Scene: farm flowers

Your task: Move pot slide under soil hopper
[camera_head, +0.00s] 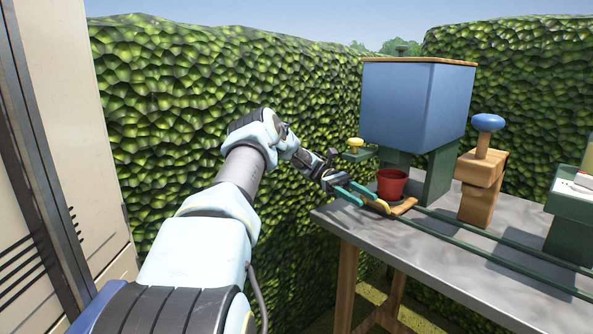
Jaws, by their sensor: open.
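The soil hopper (408,105) is a large blue box with a wooden top, standing on green legs at the left part of the table. A red pot (391,184) sits low beneath the hopper's near left part. It stands on the pot slide (404,207), whose wooden edge and yellow front piece (377,205) show at the left end of the green rails.
Green rails (500,255) run to the right along the grey table (450,262). A wooden stand with a blue knob (487,123) is right of the hopper. A yellow knob (355,143) is left of it. A green stand (568,225) is at the right edge. Hedges enclose the back.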

